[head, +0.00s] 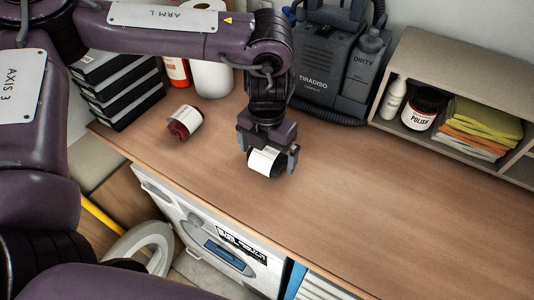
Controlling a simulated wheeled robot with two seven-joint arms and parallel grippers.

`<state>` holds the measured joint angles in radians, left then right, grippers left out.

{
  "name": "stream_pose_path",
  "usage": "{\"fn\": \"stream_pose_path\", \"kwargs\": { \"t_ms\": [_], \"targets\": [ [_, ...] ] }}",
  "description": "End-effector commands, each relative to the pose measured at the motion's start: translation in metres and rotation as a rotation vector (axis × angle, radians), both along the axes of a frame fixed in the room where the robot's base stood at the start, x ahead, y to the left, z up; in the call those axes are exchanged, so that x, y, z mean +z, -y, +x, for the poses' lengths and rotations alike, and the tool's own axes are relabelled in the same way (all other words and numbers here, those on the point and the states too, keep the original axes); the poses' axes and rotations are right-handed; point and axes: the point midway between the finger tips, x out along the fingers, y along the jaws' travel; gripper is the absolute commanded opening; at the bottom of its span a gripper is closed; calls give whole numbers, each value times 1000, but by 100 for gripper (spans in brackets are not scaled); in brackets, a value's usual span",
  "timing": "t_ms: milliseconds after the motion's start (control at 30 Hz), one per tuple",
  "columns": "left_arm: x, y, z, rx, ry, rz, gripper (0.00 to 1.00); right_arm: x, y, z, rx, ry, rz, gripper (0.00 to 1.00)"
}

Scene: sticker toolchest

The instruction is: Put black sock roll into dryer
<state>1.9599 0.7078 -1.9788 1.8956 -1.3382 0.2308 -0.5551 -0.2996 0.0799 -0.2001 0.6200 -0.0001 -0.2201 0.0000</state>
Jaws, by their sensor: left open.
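A black roll with a white paper band (265,162), which matches the black sock roll, sits on the wooden counter. My left gripper (268,156) is open and points down over it, with one finger on either side of the roll. Whether the fingers touch it cannot be told. A white front-loading machine (207,243), likely the dryer, stands under the counter's front edge. A round white ring (149,243), which looks like its open door, juts out in front. The machine's opening is hidden from this angle. My right gripper is not in view.
A dark red roll with a white band (186,122) lies left of the gripper. Black boxes (115,85), a paper towel roll (211,78) and a grey cleaning machine (325,65) stand behind. A shelf (440,65) holds cloths and bottles. The counter's right part is clear.

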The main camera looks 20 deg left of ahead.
Motion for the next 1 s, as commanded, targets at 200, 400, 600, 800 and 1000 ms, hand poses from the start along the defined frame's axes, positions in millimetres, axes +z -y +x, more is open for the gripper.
{"fn": "stream_pose_path", "kwargs": {
  "t_ms": [200, 400, 600, 800, 1000],
  "targets": [
    [-10, 0, 0, 1, 1, 0, 100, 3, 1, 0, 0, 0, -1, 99],
    [-10, 0, 0, 1, 1, 0, 90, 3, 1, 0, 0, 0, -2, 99],
    [-10, 0, 0, 1, 1, 0, 63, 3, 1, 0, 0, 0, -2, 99],
    [-10, 0, 0, 1, 1, 0, 51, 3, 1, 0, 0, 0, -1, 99],
    [-7, 0, 1, 1, 2, 0, 51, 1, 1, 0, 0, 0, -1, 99]
  ]
}}
